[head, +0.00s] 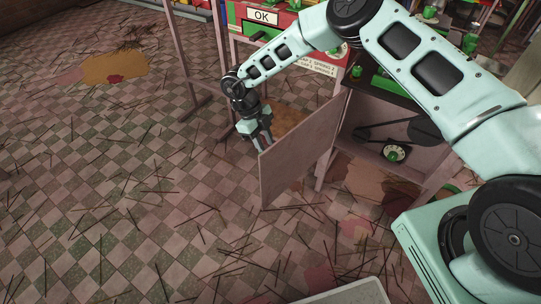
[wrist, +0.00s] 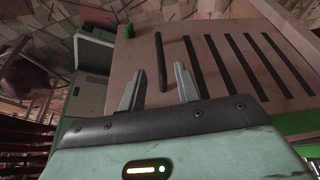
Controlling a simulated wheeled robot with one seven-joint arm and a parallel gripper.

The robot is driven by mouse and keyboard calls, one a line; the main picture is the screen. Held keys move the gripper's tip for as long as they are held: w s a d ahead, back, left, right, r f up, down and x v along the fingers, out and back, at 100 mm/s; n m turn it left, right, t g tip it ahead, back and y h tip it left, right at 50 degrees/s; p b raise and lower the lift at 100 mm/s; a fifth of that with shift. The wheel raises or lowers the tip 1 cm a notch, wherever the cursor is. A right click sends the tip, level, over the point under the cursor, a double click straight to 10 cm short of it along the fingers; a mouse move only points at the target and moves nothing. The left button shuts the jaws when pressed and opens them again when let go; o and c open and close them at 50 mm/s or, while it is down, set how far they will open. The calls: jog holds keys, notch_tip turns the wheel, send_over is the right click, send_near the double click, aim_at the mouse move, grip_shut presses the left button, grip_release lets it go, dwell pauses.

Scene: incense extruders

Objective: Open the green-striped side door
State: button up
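The side door (head: 300,150) stands swung out from the cabinet in the head view, its plain face toward the camera. In the wrist view its other face (wrist: 192,45) carries several dark stripes and a dark upright bar handle (wrist: 161,60); I cannot make out green on the stripes. My gripper (head: 266,143) is on the far side of the door, close to its free edge. In the wrist view my gripper (wrist: 160,72) is open, with the fingers apart and the handle's lower end in line with the gap. I cannot tell whether they touch.
The cabinet's inside (head: 365,140) shows a belt and a dial (head: 394,153). A machine front with an OK sign (head: 262,16) and frame legs (head: 183,60) stand behind my gripper. The tiled floor at left is open, with scattered sticks.

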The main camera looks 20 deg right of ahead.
jog(key=v, duration=0.8)
jog(key=shift+w+r, duration=0.15)
jog(key=shift+r, duration=0.1)
jog(key=shift+a, duration=0.1)
